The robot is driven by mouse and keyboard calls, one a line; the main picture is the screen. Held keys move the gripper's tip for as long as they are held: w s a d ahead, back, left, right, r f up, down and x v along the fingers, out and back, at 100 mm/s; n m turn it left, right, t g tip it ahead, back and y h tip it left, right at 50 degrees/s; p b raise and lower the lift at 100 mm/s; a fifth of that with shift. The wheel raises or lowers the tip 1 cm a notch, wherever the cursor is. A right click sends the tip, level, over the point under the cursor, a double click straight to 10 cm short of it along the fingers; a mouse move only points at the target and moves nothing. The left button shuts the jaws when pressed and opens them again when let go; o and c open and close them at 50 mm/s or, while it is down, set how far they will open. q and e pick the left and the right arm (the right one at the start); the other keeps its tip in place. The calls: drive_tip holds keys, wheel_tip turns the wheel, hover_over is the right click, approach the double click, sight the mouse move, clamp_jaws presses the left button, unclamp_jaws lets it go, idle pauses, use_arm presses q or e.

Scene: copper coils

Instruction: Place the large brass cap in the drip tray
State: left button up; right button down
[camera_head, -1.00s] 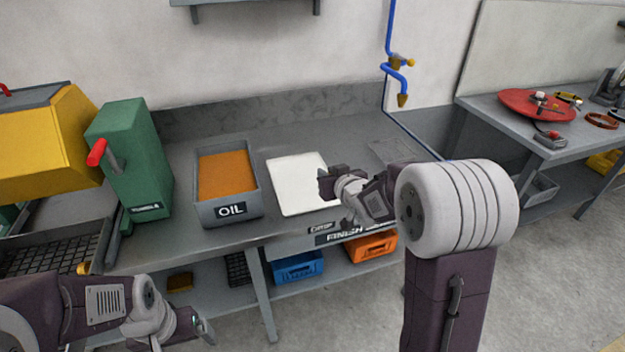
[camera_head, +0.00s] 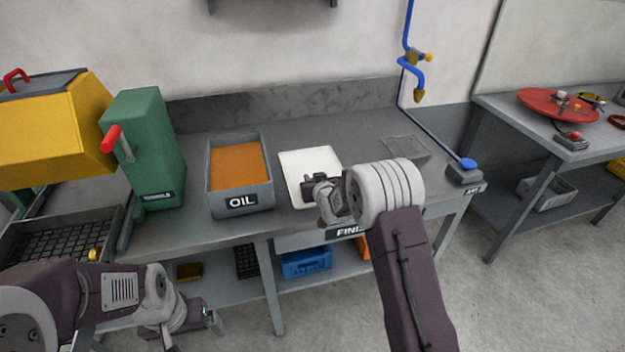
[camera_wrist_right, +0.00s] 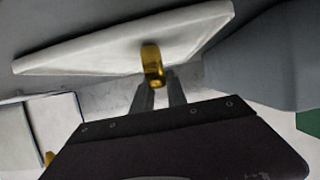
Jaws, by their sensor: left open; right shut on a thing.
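A small brass cap (camera_wrist_right: 152,65) is held at the tips of my right gripper (camera_wrist_right: 157,85) in the right wrist view. It appears over or beside a flat white tray-like slab (camera_wrist_right: 90,55); I cannot tell whether they touch. In the head view the white slab (camera_head: 300,162) lies on the bench, and my right gripper (camera_head: 306,192) is over its front right part. The cap is hidden there. My left gripper (camera_head: 213,322) is open and empty, low at the front left, away from the bench top.
An oil tray (camera_head: 250,200) stands left of the white slab. Further left are a green machine (camera_head: 145,135) and a dark basket (camera_head: 65,225) with a brass piece (camera_head: 95,255). A shallow grey tray (camera_head: 405,147) and a blue-topped box (camera_head: 465,173) stand right.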

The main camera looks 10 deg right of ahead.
drive_tip(key=shift+f, duration=0.1)
drive_tip(key=c, duration=1.3)
unclamp_jaws()
drive_tip(key=shift+s+r, duration=0.15)
drive_tip(key=shift+r, duration=0.25)
drive_tip(key=v, duration=1.1)
drive_tip(key=shift+s, duration=0.4)
drive_tip(key=shift+f, duration=0.1)
